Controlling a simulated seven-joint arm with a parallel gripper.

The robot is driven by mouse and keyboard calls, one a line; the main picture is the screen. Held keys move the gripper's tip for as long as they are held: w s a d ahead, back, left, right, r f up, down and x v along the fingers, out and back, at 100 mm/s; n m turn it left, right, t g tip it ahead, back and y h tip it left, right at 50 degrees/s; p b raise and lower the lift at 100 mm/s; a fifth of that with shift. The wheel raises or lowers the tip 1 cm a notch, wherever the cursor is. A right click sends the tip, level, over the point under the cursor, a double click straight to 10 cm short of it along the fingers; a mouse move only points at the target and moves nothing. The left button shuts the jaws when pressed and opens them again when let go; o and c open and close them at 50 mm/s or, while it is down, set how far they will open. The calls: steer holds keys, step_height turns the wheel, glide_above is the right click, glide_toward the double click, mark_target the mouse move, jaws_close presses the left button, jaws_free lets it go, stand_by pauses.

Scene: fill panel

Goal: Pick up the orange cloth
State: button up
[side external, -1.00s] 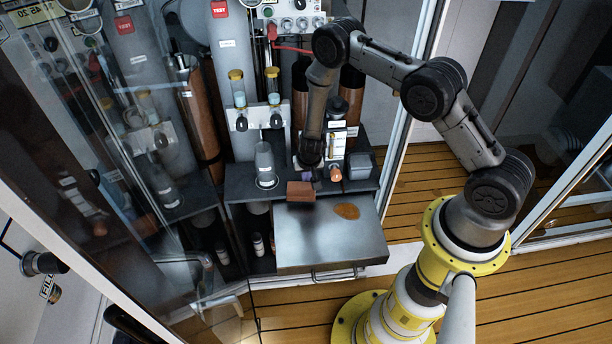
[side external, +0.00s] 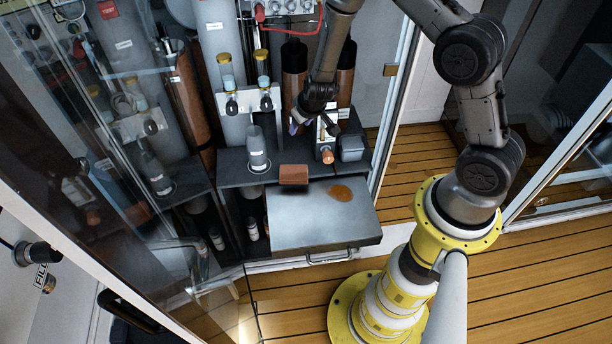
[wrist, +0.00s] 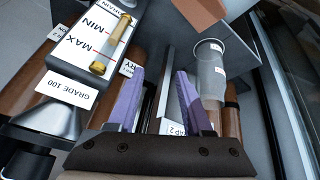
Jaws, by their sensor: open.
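The orange cloth appears as a folded, block-like orange-brown piece (side external: 294,175) at the back left edge of the grey metal tray (side external: 300,230). Part of it shows at the top of the wrist view (wrist: 203,12). My gripper (side external: 314,128) hangs above the shelf behind the tray, up and slightly right of the cloth and apart from it. In the wrist view its two purple fingers (wrist: 160,98) are spread with nothing held between them. The cloth is beyond the fingertips there.
An orange-brown spill (side external: 340,192) lies on the tray right of the cloth. A sight gauge marked MIN and MAX (wrist: 84,40) stands close beside my fingers. Glass panels flank the cabinet. The tray's front is clear.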

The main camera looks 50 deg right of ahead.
step_height(320, 180, up, 5)
steer(key=d+n+t, duration=0.2)
steer(key=n, duration=0.5)
steer(key=n+t+y, duration=0.3)
steer(key=n+t, duration=0.2)
steer(key=n, duration=0.8)
glide_toward(307, 183)
steer(key=w+d, duration=0.1)
steer(key=w, duration=0.1)
steer(key=w+d, duration=0.1)
steer(key=w, duration=0.1)
steer(key=shift+d+r, duration=0.3)
steer(key=shift+r, duration=0.05)
steer(key=shift+n+t, duration=0.4)
steer(key=shift+t, duration=0.4)
steer(key=s+a, duration=0.1)
steer(key=s, duration=0.3)
steer(key=s+a+f, duration=0.1)
steer(key=s, duration=0.1)
steer(key=shift+s+a, duration=0.1)
steer(key=shift+a, duration=0.2)
steer(key=shift+x, duration=4.95)
steer(key=shift+f, duration=0.1)
jaws_close()
